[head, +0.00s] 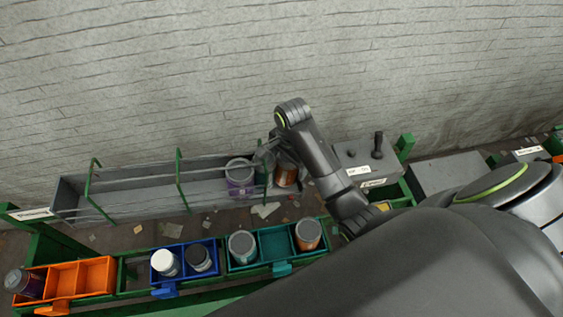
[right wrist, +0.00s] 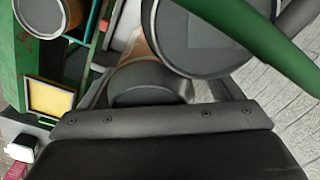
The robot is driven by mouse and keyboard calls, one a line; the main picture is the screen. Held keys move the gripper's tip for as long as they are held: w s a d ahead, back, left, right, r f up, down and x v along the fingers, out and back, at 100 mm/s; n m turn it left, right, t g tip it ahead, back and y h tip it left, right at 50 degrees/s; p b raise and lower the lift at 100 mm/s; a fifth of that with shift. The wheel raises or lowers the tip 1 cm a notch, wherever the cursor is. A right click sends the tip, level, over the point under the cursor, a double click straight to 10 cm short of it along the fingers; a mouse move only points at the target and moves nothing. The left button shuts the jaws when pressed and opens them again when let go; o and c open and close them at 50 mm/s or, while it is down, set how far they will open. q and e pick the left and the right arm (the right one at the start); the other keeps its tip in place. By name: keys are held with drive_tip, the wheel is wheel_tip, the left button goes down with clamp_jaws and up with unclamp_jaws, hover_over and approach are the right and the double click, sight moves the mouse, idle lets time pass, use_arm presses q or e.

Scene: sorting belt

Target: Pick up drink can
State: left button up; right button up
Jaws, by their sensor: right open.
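A copper-orange can (head: 286,176) stands in the grey belt trough, partly covered by my right arm. A purple can with a grey lid (head: 239,180) stands to its left in the trough. I cannot tell for certain which is the drink can. My right gripper (head: 268,152) is over the trough beside these cans. In the right wrist view the open right gripper (right wrist: 165,88) has a dark, round-ended copper can (right wrist: 148,82) between its fingers, with contact unclear. A larger grey-topped can (right wrist: 200,35) is just beyond. My left gripper is out of view.
Green hoops (head: 180,180) and rails cross the trough (head: 130,205); a green bar (right wrist: 250,35) passes close to the right gripper. In front stand an orange bin (head: 82,275), a blue bin (head: 184,270) and a teal bin (head: 273,250), with cans in them.

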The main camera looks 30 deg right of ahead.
drive_tip(key=shift+s, duration=0.15)
drive_tip(key=shift+s+a, duration=0.15)
drive_tip(key=shift+s, duration=0.05)
drive_tip(key=shift+s+r, duration=0.15)
drive_tip(key=shift+c, duration=0.5)
drive_tip(key=c, duration=0.9)
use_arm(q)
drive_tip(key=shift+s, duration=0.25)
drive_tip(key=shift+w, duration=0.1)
use_arm(e)
drive_tip(key=shift+w, duration=0.2)
